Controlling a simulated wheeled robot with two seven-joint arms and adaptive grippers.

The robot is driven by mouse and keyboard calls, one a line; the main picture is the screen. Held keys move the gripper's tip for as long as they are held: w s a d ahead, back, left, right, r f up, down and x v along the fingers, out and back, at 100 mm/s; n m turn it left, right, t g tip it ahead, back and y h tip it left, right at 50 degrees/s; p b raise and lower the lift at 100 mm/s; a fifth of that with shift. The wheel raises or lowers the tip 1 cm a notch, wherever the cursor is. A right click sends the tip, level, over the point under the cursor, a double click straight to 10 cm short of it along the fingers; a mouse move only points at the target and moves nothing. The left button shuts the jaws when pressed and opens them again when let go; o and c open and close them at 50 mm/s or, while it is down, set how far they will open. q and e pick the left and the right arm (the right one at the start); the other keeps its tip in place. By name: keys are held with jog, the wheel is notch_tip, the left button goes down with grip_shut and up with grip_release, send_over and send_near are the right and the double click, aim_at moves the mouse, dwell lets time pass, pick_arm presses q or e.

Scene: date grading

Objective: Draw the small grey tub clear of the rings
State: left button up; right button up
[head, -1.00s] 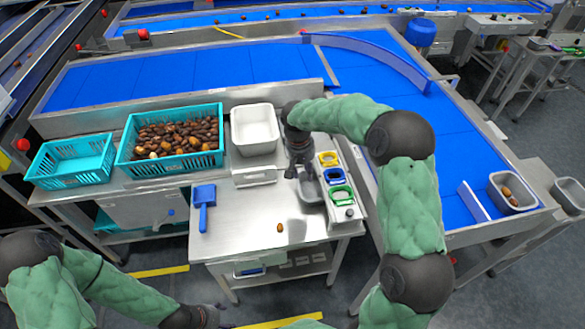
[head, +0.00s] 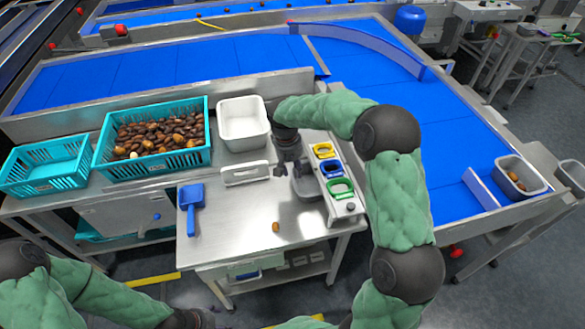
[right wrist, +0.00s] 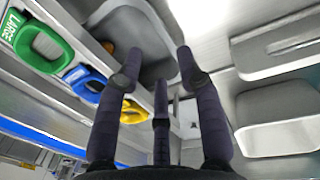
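The small grey tub (head: 306,190) sits at the left side of the ring stand, close beside the rings; part of it is hidden by my right gripper. The stand carries a yellow ring (head: 322,150), a blue ring (head: 331,168) and a green ring (head: 341,188). My right gripper (head: 288,168) is open above the tub's far end. In the right wrist view its spread fingers (right wrist: 160,65) overlap the tub's rim (right wrist: 178,68); I cannot tell whether they touch it.
A white tub (head: 243,142) and a low white tray (head: 245,180) stand left of my right gripper. One date (head: 275,227) lies on open table.

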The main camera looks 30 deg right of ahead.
aim_at(307, 190)
jog(key=f+b, duration=0.1)
jog(key=f, duration=0.2)
jog(key=d+f+b, duration=0.1)
jog(key=f, duration=0.3)
jog(key=f+b, duration=0.1)
jog(key=f, duration=0.3)
jog(key=shift+s+d+b, duration=0.15)
jog(key=shift+b, duration=0.15)
jog(key=shift+r, duration=0.1)
grip_shut()
